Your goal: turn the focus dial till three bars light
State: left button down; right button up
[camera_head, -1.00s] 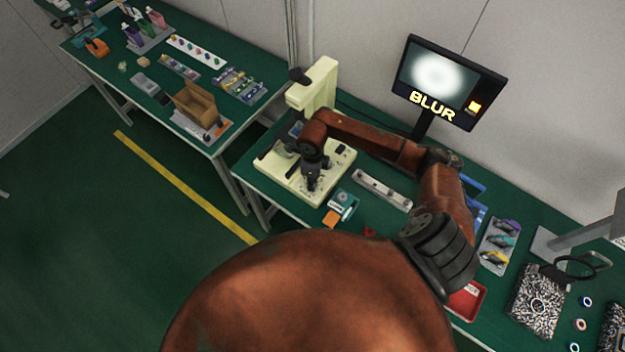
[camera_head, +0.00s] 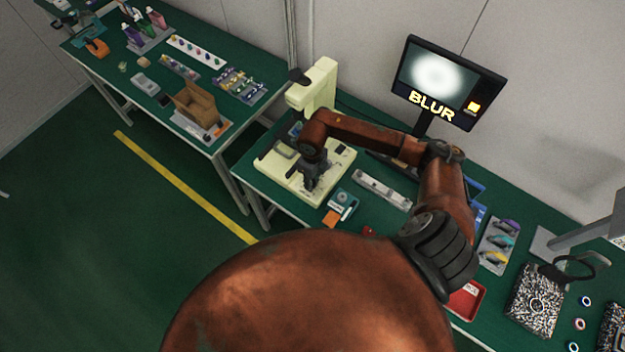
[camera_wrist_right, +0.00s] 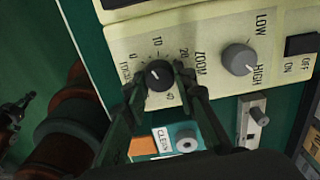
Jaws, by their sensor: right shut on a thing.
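The black focus dial (camera_wrist_right: 159,75) sits on the cream front panel, with a printed number scale around it. My right gripper (camera_wrist_right: 157,80) has a finger on either side of the dial and is shut on it. In the head view, my right gripper (camera_head: 312,180) reaches down to the cream microscope (camera_head: 318,88) and hides the dial there. The monitor (camera_head: 448,82) shows a blurred white spot, the word BLUR and one small lit yellow square. My left gripper is out of view.
A grey zoom knob (camera_wrist_right: 240,60) and a black power switch (camera_wrist_right: 301,44) are to the right of the dial. A teal holder (camera_head: 342,204) stands near the microscope base. A silver bar (camera_head: 383,190) and a red tray (camera_head: 466,300) lie further right.

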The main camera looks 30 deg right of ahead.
jog(key=m, duration=0.4)
jog(key=shift+w+r+m+p, duration=0.1)
jog(key=shift+r+m+p, duration=0.05)
jog(key=shift+m+p, duration=0.2)
jog(key=m+p, duration=0.1)
jog(key=m, duration=0.2)
jog(key=shift+m, duration=0.35)
jog(key=m+p, duration=0.1)
jog(key=m, duration=0.3)
jog(key=shift+p, duration=0.4)
jog(key=shift+w+m+p, duration=0.1)
jog(key=shift+m+p, duration=0.65)
jog(key=shift+m, duration=1.35)
jog(key=o, duration=1.2)
jog(key=shift+c, duration=0.2)
